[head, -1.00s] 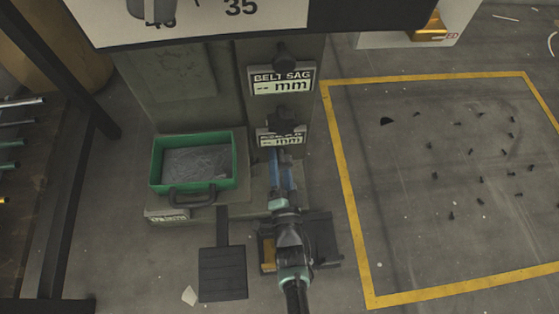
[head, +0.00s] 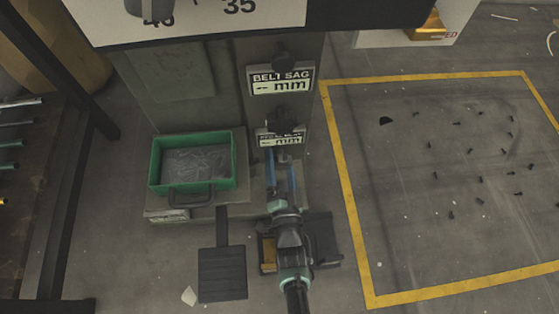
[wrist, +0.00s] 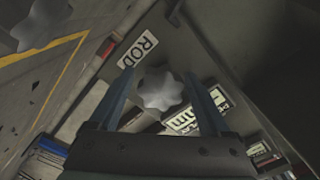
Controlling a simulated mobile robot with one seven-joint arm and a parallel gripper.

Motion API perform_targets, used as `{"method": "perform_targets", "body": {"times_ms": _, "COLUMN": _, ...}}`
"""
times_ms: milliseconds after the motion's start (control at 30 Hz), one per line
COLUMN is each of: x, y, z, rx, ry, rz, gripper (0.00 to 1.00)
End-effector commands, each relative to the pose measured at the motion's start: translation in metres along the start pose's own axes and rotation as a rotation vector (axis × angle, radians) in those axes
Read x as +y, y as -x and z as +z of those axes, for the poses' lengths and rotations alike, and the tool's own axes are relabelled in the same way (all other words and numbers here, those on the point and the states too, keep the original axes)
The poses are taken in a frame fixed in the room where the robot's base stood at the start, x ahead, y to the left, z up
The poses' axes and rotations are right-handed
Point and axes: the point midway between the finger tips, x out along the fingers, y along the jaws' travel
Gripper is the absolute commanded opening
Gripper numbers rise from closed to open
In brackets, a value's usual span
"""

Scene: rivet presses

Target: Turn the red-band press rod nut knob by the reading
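In the wrist view a grey lobed knob (wrist: 162,88) sits between the two fingers of my gripper (wrist: 159,77). The fingers are open, one on each side of the knob, with a visible gap on both sides. A white plate reading "ROD" (wrist: 138,49) is just above the knob. A display plate with "mm" (wrist: 198,112) is at its right. In the head view my gripper (head: 280,165) reaches to the press column under the lower "mm" display (head: 281,139), whose value shows as dashes. The rod knob cannot be made out there. No red band is clear.
A green tray (head: 156,165) stands left of my arm on the press base. A dark foot pedal (head: 222,274) is on the floor. A yellow-outlined floor area (head: 345,190) with scattered small pieces lies at the right.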

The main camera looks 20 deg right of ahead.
Motion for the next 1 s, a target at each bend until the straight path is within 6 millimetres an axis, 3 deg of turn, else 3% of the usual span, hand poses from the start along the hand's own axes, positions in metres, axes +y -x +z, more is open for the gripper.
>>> {"method": "perform_targets", "body": {"times_ms": 367, "x": -0.002, "y": 0.003, "z": 0.000, "rx": -0.002, "ry": -0.001, "rz": 0.000, "gripper": 0.88}}
{"method": "perform_targets", "body": {"times_ms": 733, "x": -0.002, "y": 0.060, "z": -0.001, "rx": -0.003, "ry": -0.001, "rz": 0.002, "gripper": 0.88}}
{"method": "perform_targets", "body": {"times_ms": 1000, "x": -0.001, "y": 0.075, "z": 0.000, "rx": 0.000, "ry": -0.001, "rz": -0.002, "gripper": 0.88}}
